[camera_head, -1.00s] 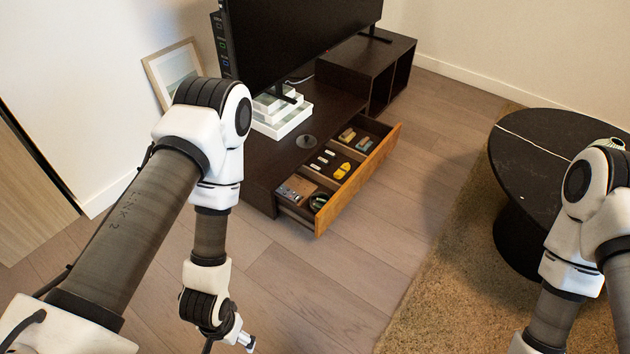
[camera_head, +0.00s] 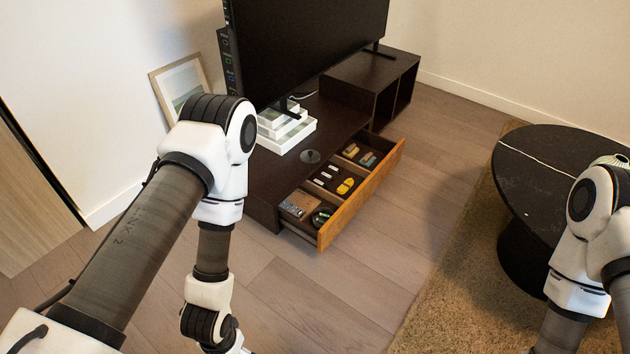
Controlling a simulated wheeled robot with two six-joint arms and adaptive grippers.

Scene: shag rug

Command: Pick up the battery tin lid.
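A small round grey disc (camera_head: 310,156), which looks like the battery tin lid, lies flat on the dark TV cabinet (camera_head: 266,180) near its front edge, beside the open drawer (camera_head: 360,205). A dark round item (camera_head: 321,216), possibly the tin, sits in the drawer's near compartment; it is too small to tell. My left arm comes in from the left, and its wrist hangs low at the bottom edge, well short of the cabinet. The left gripper's fingers are below the picture. My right arm is at the right edge, with its gripper out of view.
The drawer holds yellow items (camera_head: 345,186), several small white pieces and other small objects in compartments. White boxes (camera_head: 286,132) stand under the television (camera_head: 300,45). A round black table (camera_head: 540,165) stands on the rug (camera_head: 450,270) at right. Wooden floor lies clear before the drawer.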

